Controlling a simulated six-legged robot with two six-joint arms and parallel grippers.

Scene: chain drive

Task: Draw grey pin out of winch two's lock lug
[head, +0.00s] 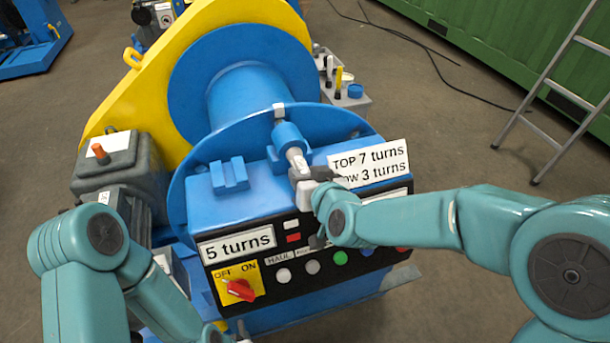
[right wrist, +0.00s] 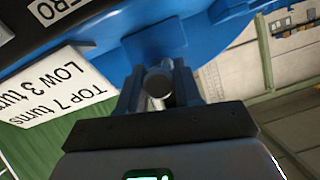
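The blue winch drum (head: 245,95) with its yellow side frame (head: 190,50) stands in the middle of the head view. The blue lock lug (head: 288,138) sits at the drum's rim, and the grey pin (head: 297,158) sticks out of it toward me. My right gripper (head: 302,174) is at the pin's outer end. In the right wrist view its fingers (right wrist: 158,90) lie on both sides of the pin's round end (right wrist: 158,80), seemingly shut on it. The pin's inner end is hidden in the lug. My left arm is at the lower left; its fingers are not clearly visible.
A control panel below the lug has a red switch (head: 240,289) and a "5 turns" label (head: 237,245). A white "TOP 7 turns" sign (head: 372,158) stands right beside the gripper. A grey box with an orange knob (head: 107,160) is at left. A ladder (head: 560,95) stands at right.

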